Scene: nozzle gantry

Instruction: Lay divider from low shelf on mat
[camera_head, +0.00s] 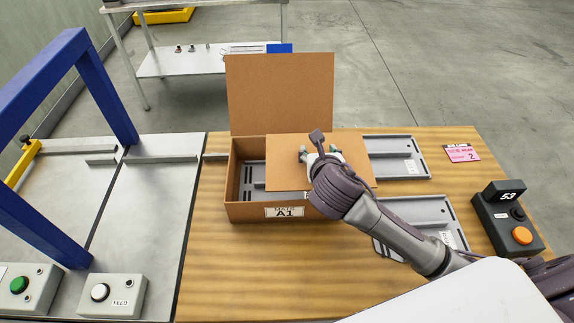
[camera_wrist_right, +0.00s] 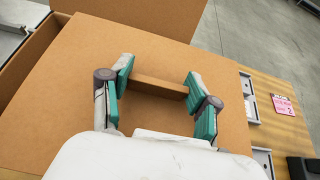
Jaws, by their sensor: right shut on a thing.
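The divider, a flat brown cardboard panel (camera_head: 286,164) with a raised ridge (camera_wrist_right: 160,88) across its middle, lies level over the right part of an open cardboard box labelled A1 (camera_head: 245,212) and beyond its right side. I cannot tell whether it touches the box rim. My right gripper (camera_head: 320,154) is above the panel, its teal-padded fingers (camera_wrist_right: 158,78) shut on the ridge by its two ends. The low shelf (camera_head: 185,62) of the rack stands at the back. I cannot make out a mat. My left gripper is not in view.
Grey trays (camera_head: 397,166) and (camera_head: 425,215) lie right of the box. A pink card (camera_head: 462,152) and a control box with an orange button (camera_head: 510,222) are at the right. A blue gantry frame (camera_head: 100,80) stands left. The striped tabletop (camera_head: 225,265) is clear in front.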

